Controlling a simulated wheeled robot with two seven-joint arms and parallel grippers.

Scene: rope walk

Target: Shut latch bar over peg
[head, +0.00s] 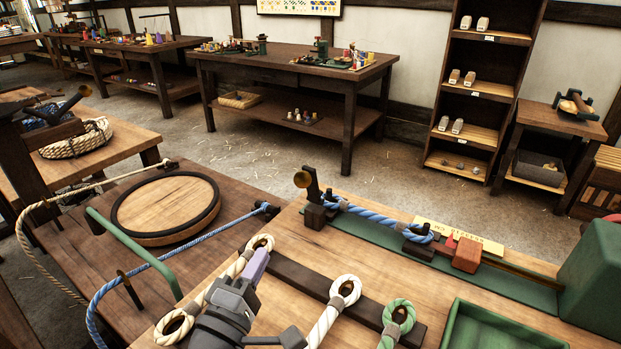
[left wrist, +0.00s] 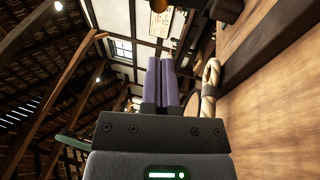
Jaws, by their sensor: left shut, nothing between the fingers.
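A dark upright bar with a brass ball (head: 309,183) stands at the left end of a green base plate (head: 500,284); it looks like the latch bar, raised. A blue rope (head: 372,216) runs along the plate from beside the bar's foot to a dark block or peg (head: 418,237), with its looped end around it. The exact peg under the bar is hard to tell. My left gripper (head: 259,260) has its purple fingers together and empty, left of and nearer than the bar, over the bench. The shut fingers also show in the left wrist view (left wrist: 160,82). My right gripper is not in view.
White rope eyes (head: 345,290) and a green rope eye (head: 398,315) lie near a dark strip (head: 310,280) beside my left gripper. A red-brown block (head: 467,255), a green tray (head: 500,330) and a large green housing (head: 597,280) are to the right. A round board (head: 166,207) lies left.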

